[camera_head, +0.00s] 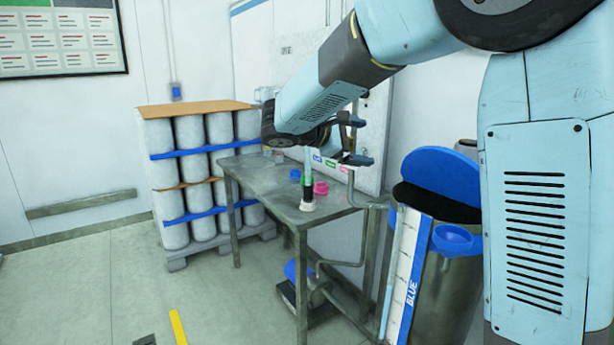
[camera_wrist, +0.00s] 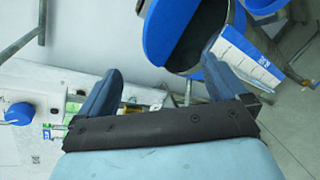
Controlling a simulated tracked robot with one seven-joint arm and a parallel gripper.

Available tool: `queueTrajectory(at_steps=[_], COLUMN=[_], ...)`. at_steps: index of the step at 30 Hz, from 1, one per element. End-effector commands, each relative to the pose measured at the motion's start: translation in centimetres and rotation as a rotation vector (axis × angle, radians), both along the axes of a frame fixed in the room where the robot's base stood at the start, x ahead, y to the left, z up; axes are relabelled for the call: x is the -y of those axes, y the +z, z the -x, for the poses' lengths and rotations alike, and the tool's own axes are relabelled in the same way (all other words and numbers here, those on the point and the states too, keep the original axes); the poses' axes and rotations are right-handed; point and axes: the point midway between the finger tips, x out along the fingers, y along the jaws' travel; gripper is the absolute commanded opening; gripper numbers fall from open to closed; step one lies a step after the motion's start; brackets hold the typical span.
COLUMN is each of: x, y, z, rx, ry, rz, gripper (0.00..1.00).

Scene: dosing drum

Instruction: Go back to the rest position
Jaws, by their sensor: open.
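My gripper (camera_head: 358,141) is open and empty, held in the air above the right end of the grey metal table (camera_head: 250,166). My arm reaches in from the upper right, bent down toward it. In the wrist view the two blue-grey fingers of my gripper (camera_wrist: 160,86) stand wide apart with nothing held between them. The metal drum (camera_head: 452,292) stands to the right of the table, with its round blue lid (camera_head: 440,172) tilted up and a dark opening below. The lid also shows in the wrist view (camera_wrist: 168,28), beyond the fingers.
A blue scoop-like cup (camera_head: 454,238) sits at the drum's front. A long white and blue strip marked BLUE (camera_head: 412,275) stands beside it. Small pink (camera_head: 320,188) and blue (camera_head: 295,174) pieces lie on the table. A pallet of grey cylinders (camera_head: 190,170) stands behind.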

Motion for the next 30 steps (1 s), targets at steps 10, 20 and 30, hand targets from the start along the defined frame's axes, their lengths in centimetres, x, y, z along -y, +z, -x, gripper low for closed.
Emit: queueTrajectory(at_steps=[10,20,30], x=[9.4,13.2,12.9], y=[-2.0,-4.6,-6.6], z=[8.4,17.6,25.5], rx=[0.0,0.104,0.314], ry=[-0.189,-0.372,-0.541], rz=[-0.42,-0.854,-1.277], gripper=[1.0,1.0,1.0])
